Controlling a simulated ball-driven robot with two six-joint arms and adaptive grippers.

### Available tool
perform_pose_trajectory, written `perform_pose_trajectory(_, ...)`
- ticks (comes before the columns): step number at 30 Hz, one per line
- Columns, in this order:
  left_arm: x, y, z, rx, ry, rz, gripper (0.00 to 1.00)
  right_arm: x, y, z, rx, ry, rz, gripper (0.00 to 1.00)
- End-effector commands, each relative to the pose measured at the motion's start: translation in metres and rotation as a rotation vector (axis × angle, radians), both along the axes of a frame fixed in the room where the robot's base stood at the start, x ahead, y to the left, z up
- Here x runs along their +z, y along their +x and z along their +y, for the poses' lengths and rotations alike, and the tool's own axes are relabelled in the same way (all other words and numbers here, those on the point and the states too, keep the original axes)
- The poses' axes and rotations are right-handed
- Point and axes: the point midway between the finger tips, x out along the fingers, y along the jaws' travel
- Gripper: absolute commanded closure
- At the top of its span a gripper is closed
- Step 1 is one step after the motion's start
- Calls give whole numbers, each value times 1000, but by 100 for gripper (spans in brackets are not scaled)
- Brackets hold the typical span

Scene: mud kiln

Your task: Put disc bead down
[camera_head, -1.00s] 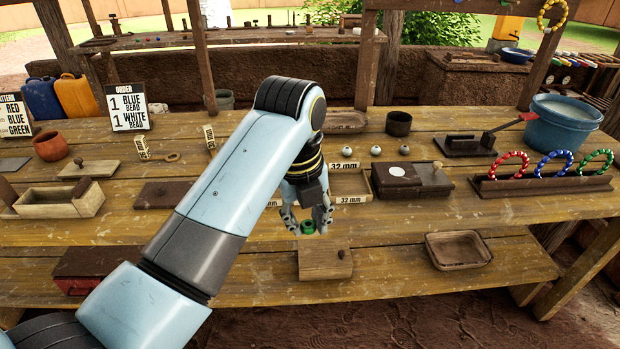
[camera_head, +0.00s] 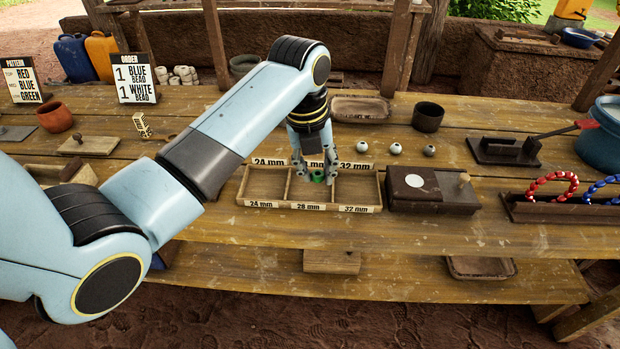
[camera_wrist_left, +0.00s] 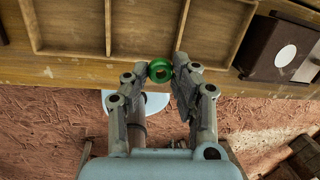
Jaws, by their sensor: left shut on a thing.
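My left gripper (camera_head: 317,176) is shut on the green disc bead, a short ring with a hole through it. The bead shows between the fingertips in the left wrist view (camera_wrist_left: 160,71). The wooden sorting tray (camera_head: 268,206) has three compartments, labelled 24 mm, 28 mm and 32 mm. In the head view the gripper and bead overlap the middle, 28 mm compartment. In the left wrist view the bead appears just short of the tray's near wall (camera_wrist_left: 95,52), in line with the middle compartment. Its height above the tray is hard to tell. My right gripper is out of view.
A dark box with a white spot (camera_head: 413,192) stands right of the tray. Several pale beads (camera_head: 395,149) and a dark cup (camera_head: 428,117) are behind it. Order (camera_head: 136,78) and pattern signs (camera_head: 23,80) stand at left. Bare tabletop (camera_head: 420,235) lies in front.

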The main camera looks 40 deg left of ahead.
Motion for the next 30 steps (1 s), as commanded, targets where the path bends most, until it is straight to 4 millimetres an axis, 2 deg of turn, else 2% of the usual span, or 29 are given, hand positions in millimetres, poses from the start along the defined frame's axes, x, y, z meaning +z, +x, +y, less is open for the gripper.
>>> perform_pose_trajectory(3, -15, 13, 21, 1, 1, 2, 89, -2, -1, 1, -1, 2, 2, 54)
perform_pose_trajectory(7, -23, 20, 32, 1, -1, -1, 89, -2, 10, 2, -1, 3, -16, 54)
perform_pose_trajectory(12, -40, 20, 34, -1, -2, 3, 89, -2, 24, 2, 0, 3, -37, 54)
perform_pose_trajectory(17, -62, 21, 34, 1, -1, 2, 89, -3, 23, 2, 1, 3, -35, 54)
perform_pose_trajectory(29, -67, 21, 34, 0, -1, -1, 89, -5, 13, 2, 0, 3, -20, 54)
perform_pose_trajectory(30, -68, 21, 34, 0, -1, -1, 72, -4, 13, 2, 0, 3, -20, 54)
